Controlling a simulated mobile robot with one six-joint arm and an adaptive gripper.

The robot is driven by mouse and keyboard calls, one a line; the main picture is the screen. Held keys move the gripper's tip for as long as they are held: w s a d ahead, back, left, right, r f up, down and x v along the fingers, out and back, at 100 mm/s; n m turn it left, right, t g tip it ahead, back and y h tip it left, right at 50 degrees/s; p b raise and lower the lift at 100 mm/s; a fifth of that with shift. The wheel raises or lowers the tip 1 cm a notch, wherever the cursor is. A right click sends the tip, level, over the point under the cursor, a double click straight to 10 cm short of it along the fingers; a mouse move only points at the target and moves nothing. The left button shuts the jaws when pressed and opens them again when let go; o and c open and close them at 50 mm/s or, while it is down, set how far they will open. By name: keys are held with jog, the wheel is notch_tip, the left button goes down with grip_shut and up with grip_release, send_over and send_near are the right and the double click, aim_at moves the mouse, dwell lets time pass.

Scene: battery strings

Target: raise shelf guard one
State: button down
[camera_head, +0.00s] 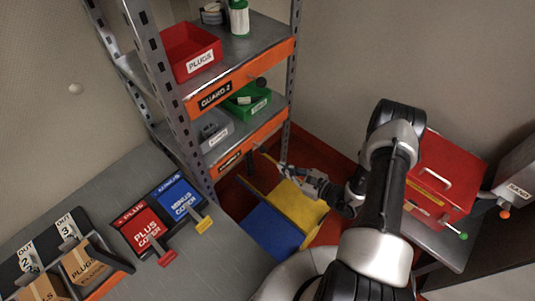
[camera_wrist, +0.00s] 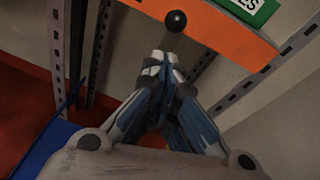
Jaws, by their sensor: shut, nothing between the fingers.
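Shelf guard one, the orange lower guard (camera_head: 240,148), runs along the front edge of the lower shelf. Its label is small and hard to read in the head view. In the wrist view the orange guard (camera_wrist: 215,25) crosses the top and bears a round black knob (camera_wrist: 176,21). My gripper (camera_head: 284,166) is in front of the rack, near the right part of this guard. In the wrist view my gripper (camera_wrist: 161,64) is shut and empty, with its fingertips just below the knob in the picture. A gap shows between fingertips and knob; true depth is unclear.
Above is the orange guard labelled GUARD-2 (camera_head: 215,95). Green (camera_head: 247,103) and grey (camera_head: 212,130) bins stand on the lower shelf. Perforated rack posts (camera_wrist: 250,82) flank my gripper. Yellow (camera_head: 297,205) and blue (camera_head: 272,233) panels lie below. A red box (camera_head: 443,178) stands right.

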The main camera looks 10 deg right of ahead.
aim_at(259, 146)
jog(key=f, duration=0.1)
jog(key=f+m+h, duration=0.1)
jog(key=d+f, duration=0.1)
jog(key=shift+s+d+m+t, duration=0.1)
jog(key=shift+s+m+t, duration=0.2)
jog(key=shift+s+t, duration=0.1)
jog(key=w+a+r+b, duration=0.1)
jog(key=w+a+r, duration=0.1)
jog(key=w+a, duration=0.3)
jog(key=w, duration=0.2)
jog(key=shift+w+a, duration=0.2)
jog(key=shift+w, duration=0.15)
